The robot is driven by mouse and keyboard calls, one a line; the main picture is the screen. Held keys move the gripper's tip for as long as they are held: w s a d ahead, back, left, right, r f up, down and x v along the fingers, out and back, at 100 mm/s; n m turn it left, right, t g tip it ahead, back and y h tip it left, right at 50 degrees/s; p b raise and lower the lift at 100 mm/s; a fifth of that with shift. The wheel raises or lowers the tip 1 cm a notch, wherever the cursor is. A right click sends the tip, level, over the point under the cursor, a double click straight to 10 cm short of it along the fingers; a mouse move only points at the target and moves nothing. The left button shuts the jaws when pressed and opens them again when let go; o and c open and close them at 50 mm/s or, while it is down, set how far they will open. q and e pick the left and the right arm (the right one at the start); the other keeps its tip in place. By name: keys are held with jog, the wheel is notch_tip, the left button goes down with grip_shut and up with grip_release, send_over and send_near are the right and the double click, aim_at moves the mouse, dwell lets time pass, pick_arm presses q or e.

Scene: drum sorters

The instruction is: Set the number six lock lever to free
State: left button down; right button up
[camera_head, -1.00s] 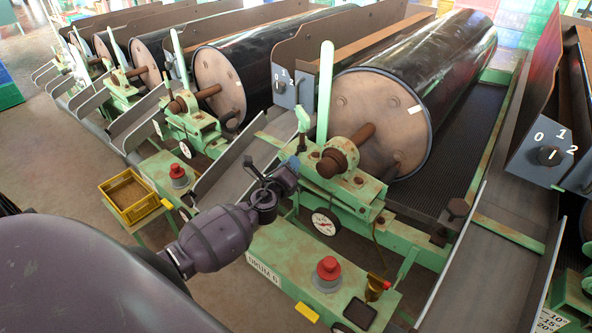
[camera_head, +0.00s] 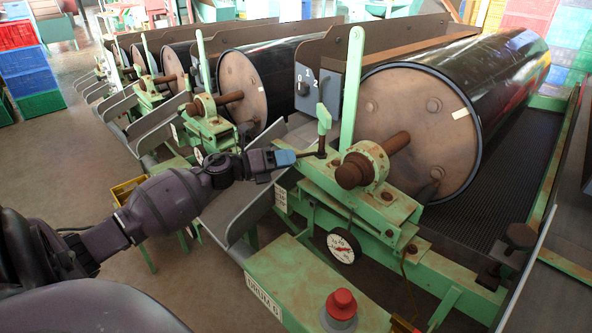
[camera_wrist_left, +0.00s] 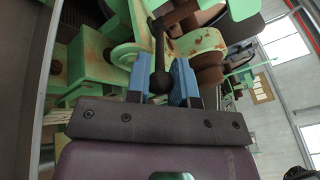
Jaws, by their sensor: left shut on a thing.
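The drum 6 machine carries a sign reading DRUM 6 (camera_head: 263,297). Its lock lever (camera_head: 311,154) shows as a dark rod between my blue fingertips and a short green upright post (camera_head: 323,118). My left gripper (camera_head: 286,158) is at the lever's outer end, left of the drum's axle. In the left wrist view the lever's dark ball end (camera_wrist_left: 160,83) sits between the two blue fingers of my left gripper (camera_wrist_left: 167,88), which is shut on it. The ball hides in the head view. My right gripper is not in view.
A tall green lever (camera_head: 352,90) and the rusty drum axle (camera_head: 372,160) stand close right of the lever. A gauge (camera_head: 343,246) and a red button (camera_head: 341,303) are nearer. A switch plate (camera_head: 326,88) is behind. A metal chute (camera_head: 243,208) lies below my left arm.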

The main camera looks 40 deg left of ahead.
pick_arm(q)
jog(key=shift+w+a+f+m+g+h+b, duration=0.1)
jog(key=shift+w+a+m+g+h+b, duration=0.3)
jog(key=shift+a+m+g+h+b, duration=0.45)
jog(key=shift+d, duration=0.15)
jog(key=c, duration=1.2)
grip_release()
jog(key=p+v, duration=0.1)
jog(key=v, duration=0.9)
jog(key=shift+s+a, duration=0.3)
